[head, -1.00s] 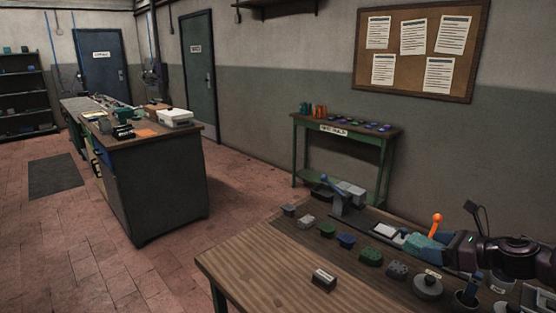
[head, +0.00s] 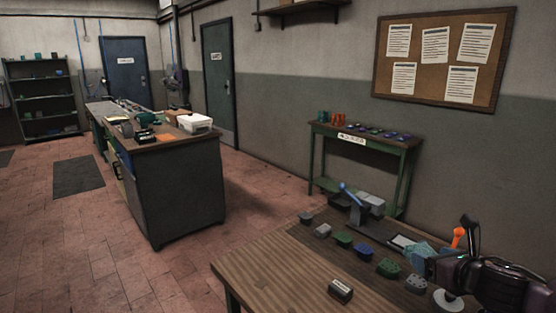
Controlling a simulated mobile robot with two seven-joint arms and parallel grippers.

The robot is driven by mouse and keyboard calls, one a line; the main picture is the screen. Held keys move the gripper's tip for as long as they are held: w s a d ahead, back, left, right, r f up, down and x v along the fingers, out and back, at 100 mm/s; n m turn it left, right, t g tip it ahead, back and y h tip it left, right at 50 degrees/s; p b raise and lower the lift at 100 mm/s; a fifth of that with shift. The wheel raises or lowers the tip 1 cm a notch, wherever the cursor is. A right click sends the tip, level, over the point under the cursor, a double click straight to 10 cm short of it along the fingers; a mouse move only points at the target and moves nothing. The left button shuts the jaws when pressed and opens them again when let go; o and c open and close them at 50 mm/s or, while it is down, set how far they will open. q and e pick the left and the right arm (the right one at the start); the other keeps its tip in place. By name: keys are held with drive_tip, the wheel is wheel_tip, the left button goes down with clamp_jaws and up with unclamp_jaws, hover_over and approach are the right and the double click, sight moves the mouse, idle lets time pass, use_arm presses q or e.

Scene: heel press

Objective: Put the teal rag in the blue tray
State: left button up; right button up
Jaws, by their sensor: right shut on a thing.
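The teal rag (head: 417,251) is a crumpled light blue-green cloth above the right part of the near wooden bench. My right gripper (head: 424,260), at the lower right of the head view, is shut on the rag. The rag and the dark wrist hide most of the fingers. I cannot tell whether the rag is clear of the bench top. I cannot make out a blue tray in this view. My left gripper is not in view.
The near bench (head: 275,270) holds a press with a blue handle (head: 352,199), a row of small coloured blocks (head: 363,252) and a labelled block (head: 341,290). A dark workbench (head: 177,190) stands left, a green side table (head: 365,142) by the wall. Open tiled floor lies left.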

drive_tip(key=s+a+f+m+h, duration=0.1)
drive_tip(key=s+a+f, duration=0.1)
drive_tip(key=s+a, duration=0.3)
drive_tip(key=s+a+f+m+h, duration=0.1)
drive_tip(key=s+a+f, duration=0.1)
drive_tip(key=s+a, duration=0.4)
drive_tip(key=a, duration=0.2)
drive_tip(key=shift+a+f, duration=0.35)
